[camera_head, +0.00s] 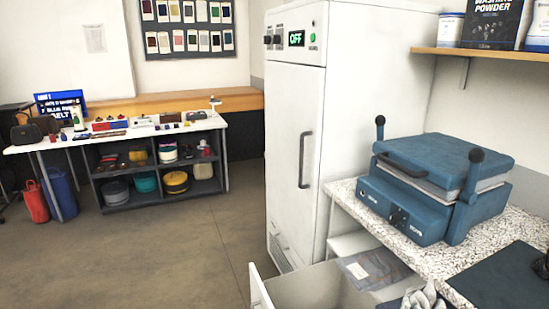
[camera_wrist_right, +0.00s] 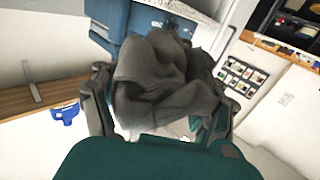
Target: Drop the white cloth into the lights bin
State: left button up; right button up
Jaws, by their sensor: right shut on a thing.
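My right gripper (camera_wrist_right: 160,95) is shut on a bunched cloth (camera_wrist_right: 155,75), which looks grey in shade in the right wrist view and covers the space between the fingers. A pale crumpled cloth (camera_head: 427,297) shows at the bottom edge of the head view, cut off by the frame, in front of the speckled counter. It appears to be the same cloth. A red bin (camera_head: 36,201) and a blue bin (camera_head: 62,192) stand on the floor at the far left. I cannot read which is for lights. My left gripper is not in view.
A blue press (camera_head: 425,190) sits on the speckled counter (camera_head: 345,192) at right. A tall white cabinet (camera_head: 340,120) reads OFF. A pale open-topped container (camera_head: 310,288) is below it. A white table (camera_head: 28,148) stands far left. The floor (camera_head: 165,255) between is clear.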

jog(key=s+a+n+y, duration=0.1)
jog(key=s+a+y, duration=0.1)
jog(key=a, duration=0.1)
jog(key=s+a+f+n+y+p, duration=0.1)
jog(key=s+a, duration=0.2)
jog(key=a, duration=0.1)
jog(key=s+a+n+y, duration=0.1)
jog(key=s+a+y, duration=0.1)
jog(key=s+a, duration=0.1)
jog(key=shift+s+a+f+n+t+y+p, duration=0.2)
jog(key=shift+f+n+t+y+p, duration=0.1)
jog(key=shift+t+p, duration=0.1)
jog(key=shift+w, duration=0.1)
